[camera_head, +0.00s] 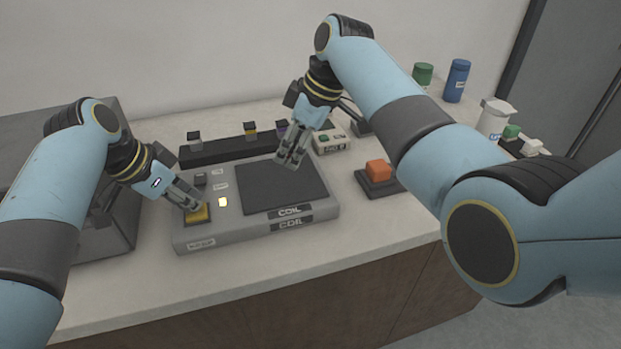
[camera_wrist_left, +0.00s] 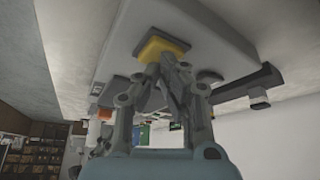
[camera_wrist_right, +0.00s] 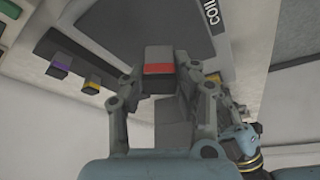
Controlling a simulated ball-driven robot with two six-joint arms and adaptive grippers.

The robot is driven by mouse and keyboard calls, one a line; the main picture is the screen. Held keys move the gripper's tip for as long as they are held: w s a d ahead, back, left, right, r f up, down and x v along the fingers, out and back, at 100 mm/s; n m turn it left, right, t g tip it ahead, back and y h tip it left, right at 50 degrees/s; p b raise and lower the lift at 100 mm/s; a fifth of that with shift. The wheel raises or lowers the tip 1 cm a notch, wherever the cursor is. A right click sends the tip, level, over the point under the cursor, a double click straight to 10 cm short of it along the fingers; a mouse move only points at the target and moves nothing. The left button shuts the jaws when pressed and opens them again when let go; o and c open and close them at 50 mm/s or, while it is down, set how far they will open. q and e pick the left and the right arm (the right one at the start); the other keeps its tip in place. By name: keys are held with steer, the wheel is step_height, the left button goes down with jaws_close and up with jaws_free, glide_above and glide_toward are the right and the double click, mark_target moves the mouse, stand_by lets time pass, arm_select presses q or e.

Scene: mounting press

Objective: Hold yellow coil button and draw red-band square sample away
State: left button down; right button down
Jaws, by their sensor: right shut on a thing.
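The yellow coil button (camera_head: 197,214) is at the front left of the grey coil unit (camera_head: 325,207). My left gripper (camera_head: 197,208) has its fingertips on the button; in the left wrist view the fingertips (camera_wrist_left: 165,62) meet the yellow button (camera_wrist_left: 158,47) and look close together. My right gripper (camera_head: 289,163) is over the back edge of the dark coil plate (camera_head: 285,192). In the right wrist view, the right gripper (camera_wrist_right: 163,80) is shut on the red-band square sample (camera_wrist_right: 158,68), a grey block with a red stripe. The sample is hidden in the head view.
A dark rack (camera_head: 222,151) behind the unit holds several samples with coloured bands. A small lamp (camera_head: 223,201) glows beside the button. An orange block (camera_head: 378,168) sits on a dark base at the right. Green (camera_head: 423,73) and blue (camera_head: 457,80) containers stand at the back right.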

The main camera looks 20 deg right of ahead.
steer(key=shift+w+a+f+m+t+h, duration=0.1)
steer(key=shift+w+f+m+t+h, duration=0.05)
steer(key=shift+w+f+m, duration=0.45)
steer(key=shift+w+a+f+m+t+h, duration=0.1)
steer(key=shift+w+f+m, duration=0.25)
steer(key=shift+f, duration=0.5)
steer(key=shift+w+a+f+m+t+h, duration=0.15)
steer(key=shift+w+f+m, duration=0.2)
steer(key=shift+f+m, duration=0.35)
steer(key=shift+d, duration=0.1)
steer(key=shift+a, duration=0.25)
steer(key=shift+a, duration=0.75)
steer(key=shift+d, duration=0.2)
steer(key=shift+d, duration=1.75)
